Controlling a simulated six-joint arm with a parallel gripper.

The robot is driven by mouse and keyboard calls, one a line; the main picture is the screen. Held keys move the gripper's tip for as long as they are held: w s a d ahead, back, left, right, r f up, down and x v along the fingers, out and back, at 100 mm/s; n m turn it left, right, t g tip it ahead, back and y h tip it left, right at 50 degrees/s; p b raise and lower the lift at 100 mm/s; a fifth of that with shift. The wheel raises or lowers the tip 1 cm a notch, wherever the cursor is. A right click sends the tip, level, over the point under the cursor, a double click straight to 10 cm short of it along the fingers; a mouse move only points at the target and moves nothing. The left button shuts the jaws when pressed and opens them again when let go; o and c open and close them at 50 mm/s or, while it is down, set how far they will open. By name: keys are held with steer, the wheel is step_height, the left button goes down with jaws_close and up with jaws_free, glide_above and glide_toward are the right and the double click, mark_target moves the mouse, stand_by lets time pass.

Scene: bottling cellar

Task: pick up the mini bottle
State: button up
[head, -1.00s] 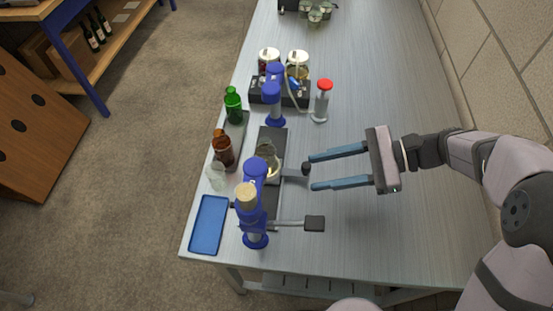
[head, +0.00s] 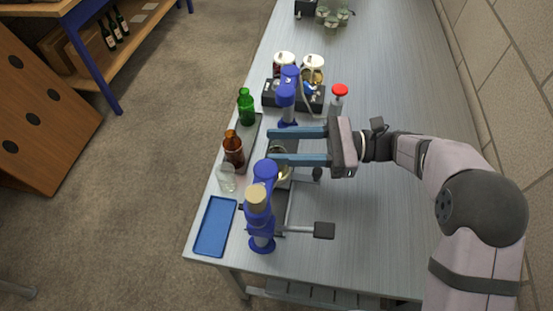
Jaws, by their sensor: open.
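Three small bottles stand in a row along the table's left side: a green bottle (head: 246,107), a brown bottle (head: 234,152) and a clear glass one (head: 227,178). I cannot tell which the task calls the mini bottle. A clear glass vessel (head: 283,173) with yellowish content is by the front blue device (head: 261,205), partly hidden by my lower finger. My gripper (head: 270,146) is open, its two blue fingers pointing left over the dark tray area. Its tips are to the right of the brown bottle, apart from it, with nothing visibly held.
A blue tray (head: 215,227) lies at the near left corner. A second blue device (head: 288,95) and two lidded jars stand behind my gripper, beside a red-topped dispenser (head: 339,98). A black-ended handle (head: 324,230) sticks out right.

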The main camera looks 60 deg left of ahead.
steer(key=shift+p+x, duration=0.75)
steer(key=shift+x, duration=1.8)
steer(key=shift+w+a+f, duration=0.1)
steer(key=shift+a, duration=0.1)
steer(key=shift+c, duration=0.2)
jaws_close()
